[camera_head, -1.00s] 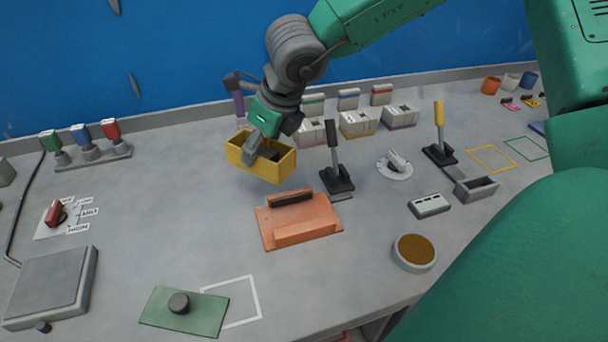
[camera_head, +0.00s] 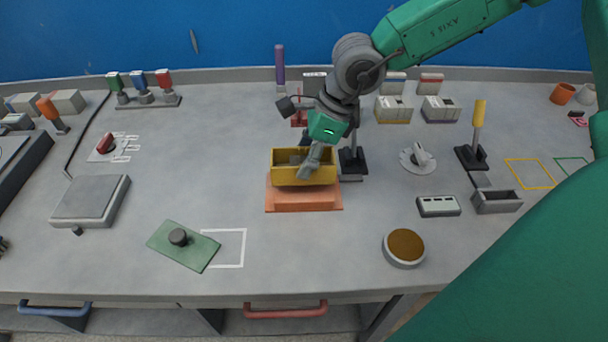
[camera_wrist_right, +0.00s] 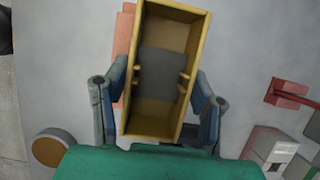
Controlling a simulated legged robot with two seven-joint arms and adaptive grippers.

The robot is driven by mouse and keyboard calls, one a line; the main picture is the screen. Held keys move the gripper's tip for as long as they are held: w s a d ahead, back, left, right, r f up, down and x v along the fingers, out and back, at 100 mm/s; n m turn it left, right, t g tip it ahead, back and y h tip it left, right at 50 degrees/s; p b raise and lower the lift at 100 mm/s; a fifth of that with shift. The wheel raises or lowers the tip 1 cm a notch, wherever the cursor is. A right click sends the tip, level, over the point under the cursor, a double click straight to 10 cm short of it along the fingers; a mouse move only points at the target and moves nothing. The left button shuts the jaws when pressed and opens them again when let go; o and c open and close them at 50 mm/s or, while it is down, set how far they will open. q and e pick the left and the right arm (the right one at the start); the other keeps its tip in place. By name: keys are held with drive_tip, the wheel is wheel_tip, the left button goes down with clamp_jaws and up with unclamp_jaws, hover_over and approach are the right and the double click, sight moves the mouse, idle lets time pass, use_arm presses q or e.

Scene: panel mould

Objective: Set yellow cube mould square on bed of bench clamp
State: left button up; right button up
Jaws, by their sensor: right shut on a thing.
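The yellow cube mould (camera_head: 329,178) is an open-topped long box, also seen in the right wrist view (camera_wrist_right: 140,129), with ridged side walls and a grey middle part inside. My right gripper (camera_head: 309,163) is shut on it, with fingers (camera_wrist_right: 158,100) on both long sides. In the head view the mould is over the back of the orange bed (camera_head: 303,200) of the bench clamp. I cannot tell whether they touch. In the wrist view a strip of the bed (camera_wrist_right: 124,45) shows left of the mould, which is slightly turned to it. My left gripper is out of view.
A black toggle clamp (camera_head: 352,160) stands close right of the bed. A white dial (camera_head: 417,158), a yellow-handled clamp (camera_head: 474,150) and a round brown-topped dish (camera_head: 404,248) are to the right. A green plate (camera_head: 184,245) lies front left.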

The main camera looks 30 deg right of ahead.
drive_tip(key=shift+d+f, duration=0.1)
drive_tip(key=shift+f, duration=0.2)
wheel_tip(320, 180, down, 3)
drive_tip(key=shift+s+f+b, duration=0.1)
drive_tip(key=shift+s+b, duration=0.05)
drive_tip(key=shift+b, duration=0.35)
drive_tip(key=shift+f, duration=0.1)
drive_tip(key=shift+a, duration=0.3)
drive_tip(key=o, duration=1.5)
drive_tip(key=shift+c, duration=0.2)
drive_tip(key=shift+o, duration=0.5)
drive_tip(key=shift+d, duration=0.2)
drive_tip(key=shift+f, duration=0.1)
drive_tip(key=shift+d, duration=0.1)
